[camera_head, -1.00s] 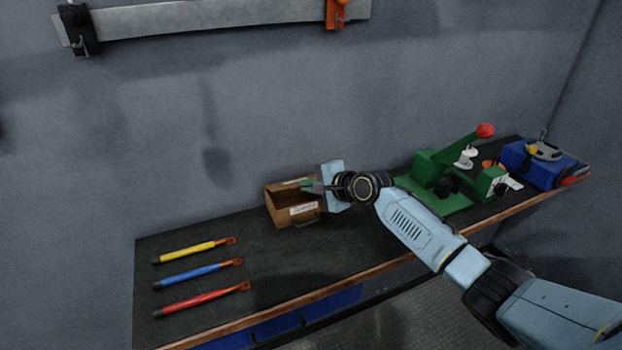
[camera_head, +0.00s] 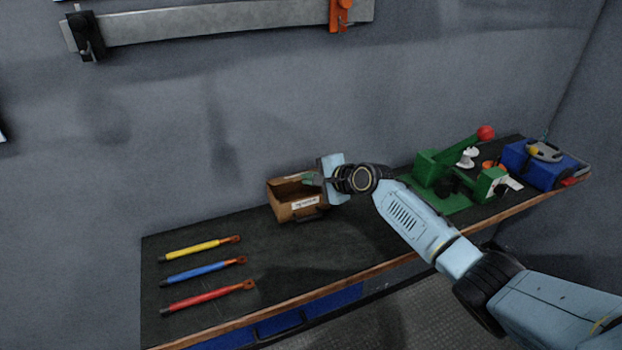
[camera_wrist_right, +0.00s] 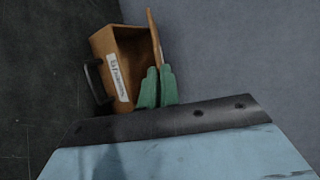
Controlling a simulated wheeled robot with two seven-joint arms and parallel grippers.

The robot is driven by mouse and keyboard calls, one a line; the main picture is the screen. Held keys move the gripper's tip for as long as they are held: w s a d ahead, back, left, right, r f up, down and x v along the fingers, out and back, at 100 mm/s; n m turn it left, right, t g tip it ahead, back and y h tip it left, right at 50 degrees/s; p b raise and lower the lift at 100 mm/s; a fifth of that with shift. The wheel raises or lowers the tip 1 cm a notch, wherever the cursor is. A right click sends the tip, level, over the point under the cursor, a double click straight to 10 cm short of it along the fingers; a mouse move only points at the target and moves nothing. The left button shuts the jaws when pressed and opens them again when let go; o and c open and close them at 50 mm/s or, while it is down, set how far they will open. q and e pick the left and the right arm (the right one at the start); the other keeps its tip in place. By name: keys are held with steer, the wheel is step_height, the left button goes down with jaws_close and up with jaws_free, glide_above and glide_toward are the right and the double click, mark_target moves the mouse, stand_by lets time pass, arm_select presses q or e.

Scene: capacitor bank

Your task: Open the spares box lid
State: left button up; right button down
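The spares box (camera_head: 293,208) is a brown box with a white label and a dark handle on its front, standing on the bench against the back wall. Its inside shows. The lid (camera_wrist_right: 155,38) stands raised as a thin tan panel along the wall side in the wrist view. My right gripper (camera_head: 313,180) is at the box's right upper edge. In the wrist view its green fingers (camera_wrist_right: 159,72) are together, with their tips at the lid's near end. I cannot tell whether they touch the lid. My left gripper is not in view.
Yellow (camera_head: 200,248), blue (camera_head: 205,271) and red (camera_head: 208,297) rods lie on the bench (camera_head: 260,262) at left. A green fixture (camera_head: 437,180) with a red-knobbed lever and a blue case (camera_head: 540,165) stand at right. The bench's front middle is clear.

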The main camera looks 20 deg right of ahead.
steer(key=c, duration=1.6)
jaws_free()
steer(key=shift+r, duration=0.1)
steer(key=p+v, duration=0.1)
steer(key=v, duration=1.2)
steer(key=shift+s, duration=0.15)
